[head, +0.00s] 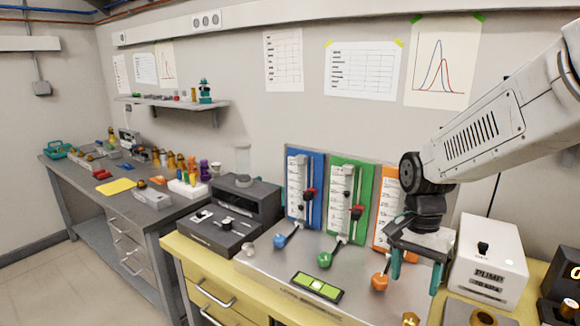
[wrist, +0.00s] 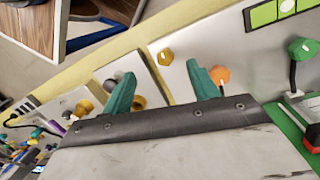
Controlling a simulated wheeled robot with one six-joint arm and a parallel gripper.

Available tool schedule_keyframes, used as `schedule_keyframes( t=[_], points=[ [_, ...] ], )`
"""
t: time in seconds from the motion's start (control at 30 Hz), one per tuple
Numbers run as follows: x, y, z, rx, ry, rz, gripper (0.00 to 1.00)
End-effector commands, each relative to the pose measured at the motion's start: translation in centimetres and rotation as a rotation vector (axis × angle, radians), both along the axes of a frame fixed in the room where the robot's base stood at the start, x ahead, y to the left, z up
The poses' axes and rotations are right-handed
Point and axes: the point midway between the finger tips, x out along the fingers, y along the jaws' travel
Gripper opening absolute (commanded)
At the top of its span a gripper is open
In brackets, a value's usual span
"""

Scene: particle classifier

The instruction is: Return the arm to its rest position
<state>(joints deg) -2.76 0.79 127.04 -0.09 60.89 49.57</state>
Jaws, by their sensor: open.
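My arm enters from the upper right in the head view. My gripper (head: 416,270) hangs down in front of the orange panel (head: 388,212), with its teal fingers apart and nothing between them. In the wrist view my gripper (wrist: 163,88) also shows two spread, empty teal fingers. The orange knob (head: 380,281) is just left of the fingers in the head view; it also shows in the wrist view (wrist: 220,75), beside one finger. I cannot tell whether the finger touches it.
Blue (head: 303,194) and green (head: 348,200) panels with sliders stand left of my gripper. A white pump box (head: 488,262) stands close at right. A green level (head: 317,287) lies on the metal plate. A cluttered grey bench (head: 155,205) is farther left.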

Motion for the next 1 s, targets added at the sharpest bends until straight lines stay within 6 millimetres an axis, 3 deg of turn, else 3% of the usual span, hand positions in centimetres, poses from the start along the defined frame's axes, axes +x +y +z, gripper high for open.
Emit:
schedule_keyframes(
  t=[0.03, 0.2, 0.5, 0.7, 1.0],
  points=[
    [-2.0, -0.2, 1.3, 0.018, -0.008, 0.115, 0.59],
    [-8.1, -0.9, 4.0, 0.067, -0.026, 0.467, 0.59],
    [-16.8, -1.6, 6.5, 0.078, -0.116, 0.823, 0.59],
    [-19.3, -1.8, 7.5, 0.039, -0.204, 0.823, 0.59],
    [-19.6, -1.9, 8.4, 0.020, -0.247, 0.818, 0.59]
  ],
)
